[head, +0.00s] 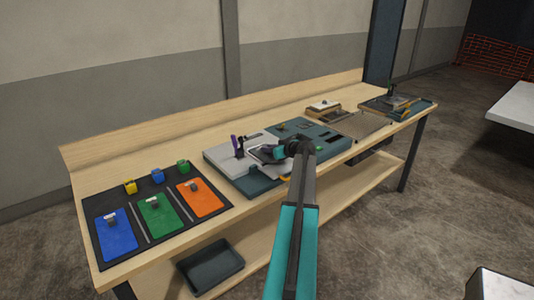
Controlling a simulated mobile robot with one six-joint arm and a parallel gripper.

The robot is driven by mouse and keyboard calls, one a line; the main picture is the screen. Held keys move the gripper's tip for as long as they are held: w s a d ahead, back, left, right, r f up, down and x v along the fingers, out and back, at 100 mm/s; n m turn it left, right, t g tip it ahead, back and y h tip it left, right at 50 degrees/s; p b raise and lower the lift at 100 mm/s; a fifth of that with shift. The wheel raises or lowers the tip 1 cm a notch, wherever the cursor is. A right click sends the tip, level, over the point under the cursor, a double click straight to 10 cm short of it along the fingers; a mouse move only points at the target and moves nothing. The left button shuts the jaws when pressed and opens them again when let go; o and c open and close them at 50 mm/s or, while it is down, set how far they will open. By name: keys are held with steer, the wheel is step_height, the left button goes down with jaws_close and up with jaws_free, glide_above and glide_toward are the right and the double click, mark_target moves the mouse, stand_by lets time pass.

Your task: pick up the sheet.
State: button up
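My arm reaches from the lower middle over the bench. My gripper (262,154) is small and dark in this view, low over the middle of the console (262,187). I cannot tell whether its fingers are apart or hold anything. A flat light-grey piece (226,156) lies on the console's left part, left of my gripper; I cannot tell whether it is the sheet or a fixed panel. A blue sheet-like plate (116,240), a green one (160,220) and an orange one (203,203) lie on a black mat at the left, well away from my gripper.
Yellow (130,187), blue (157,176) and green (183,166) blocks stand along the back of the black mat (97,207). A purple-topped part (237,145) stands upright on the console. A tray with tools (430,106) lies at the bench's right end. A dark bin (210,267) sits below.

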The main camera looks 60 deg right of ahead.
mark_target(269, 155)
jaws_close()
steer(key=shift+r, duration=0.1)
steer(key=shift+r+b, duration=0.95)
steer(key=shift+r, duration=0.45)
steer(key=s+a+r+b, duration=0.2)
steer(key=s+b, duration=0.3)
steer(key=s, duration=1)
steer(key=shift+s+a, duration=0.4)
steer(key=shift+a, duration=0.05)
steer(key=shift+w, duration=0.15)
steer(key=shift+d, duration=0.1)
